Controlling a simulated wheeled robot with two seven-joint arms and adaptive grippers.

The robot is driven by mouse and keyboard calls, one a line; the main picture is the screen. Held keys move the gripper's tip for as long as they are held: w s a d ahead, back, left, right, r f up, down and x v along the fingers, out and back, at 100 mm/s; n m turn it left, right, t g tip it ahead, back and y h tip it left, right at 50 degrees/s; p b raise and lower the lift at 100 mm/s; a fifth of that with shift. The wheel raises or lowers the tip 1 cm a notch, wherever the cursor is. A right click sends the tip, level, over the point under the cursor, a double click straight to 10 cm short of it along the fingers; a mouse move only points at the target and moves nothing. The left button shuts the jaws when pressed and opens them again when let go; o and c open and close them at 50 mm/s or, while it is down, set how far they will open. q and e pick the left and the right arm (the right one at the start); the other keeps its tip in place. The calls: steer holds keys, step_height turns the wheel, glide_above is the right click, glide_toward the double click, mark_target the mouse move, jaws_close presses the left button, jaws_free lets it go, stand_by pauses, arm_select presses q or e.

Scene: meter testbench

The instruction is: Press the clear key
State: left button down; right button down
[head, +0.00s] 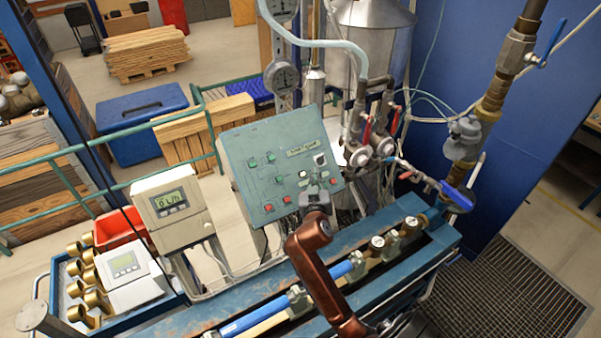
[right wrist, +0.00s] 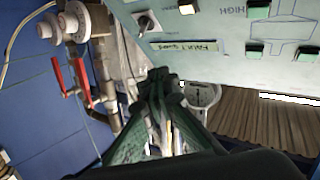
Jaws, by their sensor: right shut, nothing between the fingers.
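The green control panel (head: 240,150) stands tilted behind the blue bench, with green, red and white keys and a black knob. A white key (head: 303,174) sits at its lower right; a pale key (right wrist: 187,8) shows at the top of the right wrist view. No legible "clear" label shows. My right gripper (head: 316,182) is shut and empty in front of the panel's lower right part. In the right wrist view its fingertips (right wrist: 160,76) are below the knob (right wrist: 146,24) and a paper label (right wrist: 184,46). Whether they touch the panel I cannot tell. My left gripper is out of view.
Red-handled valves (head: 367,130) and pipes stand right of the panel. A display unit (head: 172,206) reading about 0 L/h and a second white meter (head: 127,270) are at left, beside brass fittings (head: 95,300). The blue bench rail (head: 220,308) runs along the front.

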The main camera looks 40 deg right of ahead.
mark_target(306, 175)
steer(key=shift+w+d+f+b, duration=0.25)
steer(key=shift+w+f+b, duration=1.25)
steer(key=shift+w+b, duration=0.15)
steer(key=shift+w+d+f+b, duration=0.2)
steer(key=shift+w+f+b, duration=1.3)
steer(key=shift+b, duration=0.1)
steer(key=shift+w, duration=0.15)
steer(key=shift+w+f+b, duration=0.2)
steer(key=shift+b, duration=0.1)
